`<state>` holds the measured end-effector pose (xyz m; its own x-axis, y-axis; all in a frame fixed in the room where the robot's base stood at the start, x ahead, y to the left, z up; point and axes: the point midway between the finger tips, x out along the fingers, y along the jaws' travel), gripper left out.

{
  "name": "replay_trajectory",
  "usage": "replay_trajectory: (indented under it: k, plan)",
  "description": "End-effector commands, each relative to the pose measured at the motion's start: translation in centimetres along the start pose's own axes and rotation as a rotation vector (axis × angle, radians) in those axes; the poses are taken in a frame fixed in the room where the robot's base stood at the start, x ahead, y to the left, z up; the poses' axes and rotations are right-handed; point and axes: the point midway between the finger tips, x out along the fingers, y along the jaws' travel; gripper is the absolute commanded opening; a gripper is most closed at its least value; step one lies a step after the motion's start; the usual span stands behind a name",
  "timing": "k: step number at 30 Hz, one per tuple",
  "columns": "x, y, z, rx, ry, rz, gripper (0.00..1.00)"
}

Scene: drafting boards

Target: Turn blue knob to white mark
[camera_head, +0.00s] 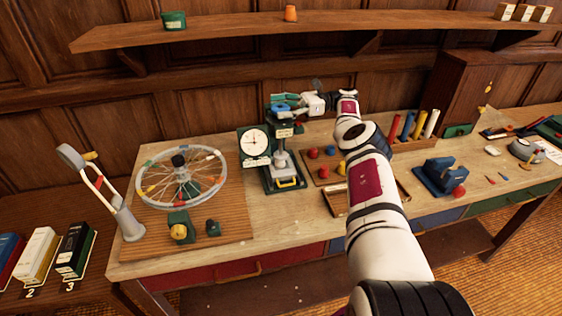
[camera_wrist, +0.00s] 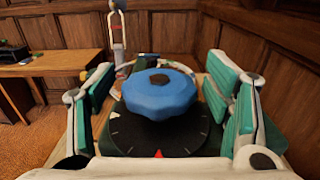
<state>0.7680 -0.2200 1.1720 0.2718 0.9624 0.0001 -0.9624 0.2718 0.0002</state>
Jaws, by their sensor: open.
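The blue knob (camera_wrist: 160,98) fills the middle of the wrist view, with a dark patch on its top. It sits above a black dial plate (camera_wrist: 128,133) with thin white ticks and a red mark at the near edge. My gripper (camera_wrist: 158,80) is open, its teal pads on either side of the knob with visible gaps. In the head view my gripper (camera_head: 288,100) is at the top of a dark green stand (camera_head: 270,155). The knob is mostly hidden there.
A white round gauge (camera_head: 255,142) stands left of the stand. A spoked wheel (camera_head: 182,215) lies further left on a wooden board. Red and yellow knobs (camera_head: 330,150) sit on a board to the right. A wooden shelf (camera_head: 230,30) runs above along the wall.

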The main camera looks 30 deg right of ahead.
Motion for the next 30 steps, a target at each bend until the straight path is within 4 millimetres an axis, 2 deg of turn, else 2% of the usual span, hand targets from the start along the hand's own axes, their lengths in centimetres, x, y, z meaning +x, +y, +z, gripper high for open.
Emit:
replay_trajectory:
  k: [30]
  plan:
    - [0.22, -0.16, 0.02, -0.004, 0.000, -0.263, 0.71]
